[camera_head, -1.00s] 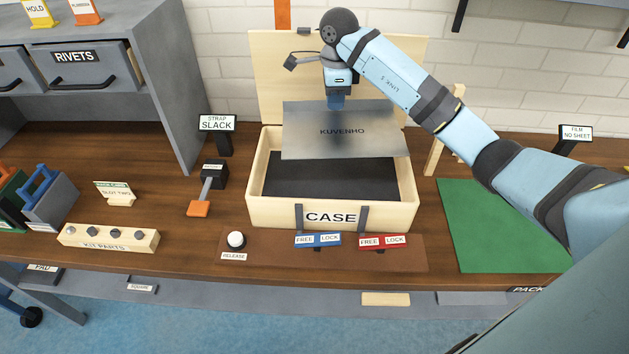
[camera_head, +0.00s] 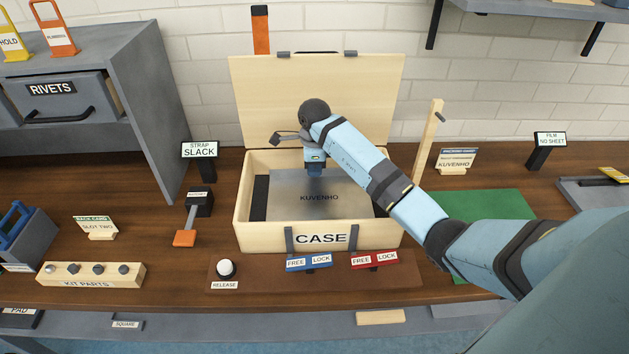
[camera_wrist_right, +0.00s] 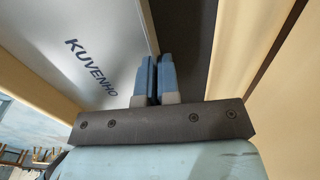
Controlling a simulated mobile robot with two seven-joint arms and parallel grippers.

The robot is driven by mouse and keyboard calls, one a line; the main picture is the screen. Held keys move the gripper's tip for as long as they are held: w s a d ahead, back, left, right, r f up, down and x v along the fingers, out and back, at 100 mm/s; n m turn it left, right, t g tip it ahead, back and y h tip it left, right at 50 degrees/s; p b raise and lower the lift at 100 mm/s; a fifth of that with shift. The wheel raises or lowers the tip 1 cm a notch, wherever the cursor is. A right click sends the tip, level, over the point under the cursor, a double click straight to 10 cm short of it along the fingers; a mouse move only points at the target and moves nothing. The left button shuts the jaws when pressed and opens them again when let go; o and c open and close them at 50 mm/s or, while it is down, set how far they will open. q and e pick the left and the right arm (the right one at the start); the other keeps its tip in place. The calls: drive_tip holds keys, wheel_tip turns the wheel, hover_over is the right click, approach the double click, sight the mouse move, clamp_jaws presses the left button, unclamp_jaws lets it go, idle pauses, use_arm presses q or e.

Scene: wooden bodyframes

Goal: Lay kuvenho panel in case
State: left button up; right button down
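The kuvenho panel (camera_head: 349,198) is a thin grey sheet marked KUVENHO. In the head view it lies within the walls of the open wooden case (camera_head: 259,237), with dark lining showing at its left and right. I cannot tell whether it touches the case floor. My right gripper (camera_head: 315,174) is at the panel's far edge, pointing down into the case. In the right wrist view its fingers (camera_wrist_right: 157,78) are nearly together at the edge of the panel (camera_wrist_right: 100,45), shut on it. My left gripper is out of view.
The case lid (camera_head: 250,100) stands open behind. In front are a white release button (camera_head: 226,268) and blue (camera_head: 309,262) and red (camera_head: 375,260) free/lock latches. An orange-ended lever (camera_head: 185,238) stands left, a wooden post (camera_head: 428,140) right. A green mat (camera_head: 490,206) lies right.

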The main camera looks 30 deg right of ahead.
sight(314, 181)
drive_tip(key=shift+f, duration=2.35)
drive_tip(key=shift+f, duration=0.1)
drive_tip(key=c, duration=1.4)
unclamp_jaws()
drive_tip(key=shift+o, duration=0.2)
drive_tip(key=shift+r+b, duration=0.35)
drive_tip(key=shift+r, duration=5.8)
